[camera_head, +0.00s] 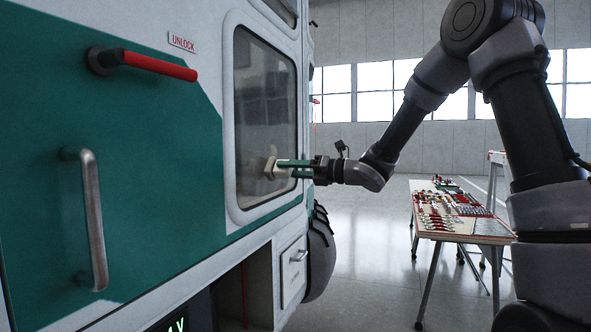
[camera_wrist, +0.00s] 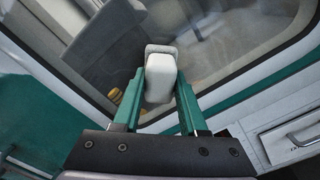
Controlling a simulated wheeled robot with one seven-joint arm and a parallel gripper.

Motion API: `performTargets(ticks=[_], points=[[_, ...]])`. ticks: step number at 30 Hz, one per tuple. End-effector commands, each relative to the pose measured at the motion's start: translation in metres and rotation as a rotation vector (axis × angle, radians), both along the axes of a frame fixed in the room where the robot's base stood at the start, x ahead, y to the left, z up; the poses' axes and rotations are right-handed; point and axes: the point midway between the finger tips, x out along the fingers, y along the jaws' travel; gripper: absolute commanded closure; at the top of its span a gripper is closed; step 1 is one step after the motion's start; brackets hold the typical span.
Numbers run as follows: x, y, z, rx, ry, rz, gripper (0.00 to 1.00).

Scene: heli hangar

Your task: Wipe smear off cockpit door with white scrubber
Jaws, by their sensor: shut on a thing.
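My gripper (camera_head: 296,169) is shut on the white scrubber (camera_head: 271,166), holding it at the window of the cockpit door (camera_head: 232,118). In the wrist view the scrubber (camera_wrist: 160,76) sits between the green fingers of my gripper (camera_wrist: 160,98), with its far end in front of the glass. It looks close to or against the pane; I cannot tell if it touches. The window (camera_head: 264,110) is dark, with a white frame around it. A brownish patch shows on the lower glass behind the scrubber; I cannot tell whether it is the smear or a reflection.
A red-handled lever (camera_head: 150,66) and a metal grab handle (camera_head: 92,218) stick out from the green panel at the left. A small white drawer (camera_head: 293,270) is below the window. A table with tools (camera_head: 462,225) stands at the right. The floor between is clear.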

Motion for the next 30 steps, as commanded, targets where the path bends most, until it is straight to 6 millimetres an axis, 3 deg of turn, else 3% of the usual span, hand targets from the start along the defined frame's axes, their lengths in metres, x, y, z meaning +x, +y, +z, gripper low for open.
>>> performTargets(ticks=[14,30], points=[[0.004,0.005,0.000,-0.001,0.000,-0.001,1.00],[0.038,-0.009,0.000,0.000,-0.001,-0.001,1.00]])
